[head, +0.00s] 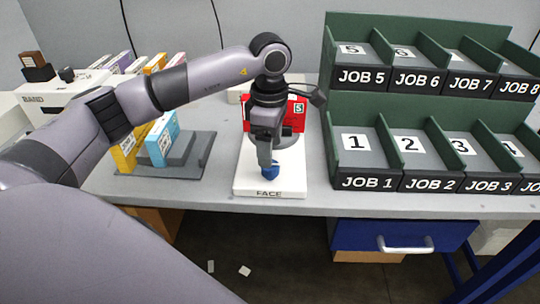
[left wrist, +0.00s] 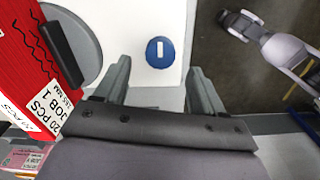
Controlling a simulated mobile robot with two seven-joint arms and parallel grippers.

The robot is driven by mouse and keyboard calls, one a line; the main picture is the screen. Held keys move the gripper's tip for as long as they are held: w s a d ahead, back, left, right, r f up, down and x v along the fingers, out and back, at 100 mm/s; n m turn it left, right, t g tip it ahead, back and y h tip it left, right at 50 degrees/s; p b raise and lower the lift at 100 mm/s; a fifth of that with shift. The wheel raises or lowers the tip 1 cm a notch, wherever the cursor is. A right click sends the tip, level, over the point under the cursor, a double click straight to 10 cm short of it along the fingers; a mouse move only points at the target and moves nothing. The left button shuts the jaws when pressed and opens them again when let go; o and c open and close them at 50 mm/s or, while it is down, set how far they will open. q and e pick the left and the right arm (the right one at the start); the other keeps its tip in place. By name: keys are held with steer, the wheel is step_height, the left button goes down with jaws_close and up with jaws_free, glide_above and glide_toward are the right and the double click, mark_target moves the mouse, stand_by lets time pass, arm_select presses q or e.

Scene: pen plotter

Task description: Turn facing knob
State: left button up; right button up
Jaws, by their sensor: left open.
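The facing knob (head: 270,171) is a round blue knob on the white plate marked FACE (head: 268,193). In the left wrist view the knob (left wrist: 161,52) shows from above with a short white bar on its face, roughly upright in that picture. My left gripper (head: 267,160) points down at the knob, its fingers partly hiding it in the head view. In the left wrist view the left gripper (left wrist: 159,70) is open, with the knob just beyond and between its fingertips. Contact with the knob cannot be told.
A red box labelled JOB 1 (left wrist: 32,65) stands on the machine behind my gripper. Green job bins (head: 385,145) stand to the right. A grey holder (head: 197,160) with coloured boxes is to the left. An arm of mine (left wrist: 285,50) shows at the upper right.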

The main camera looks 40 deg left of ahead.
arm_select(q)
steer(key=shift+r, duration=1.5)
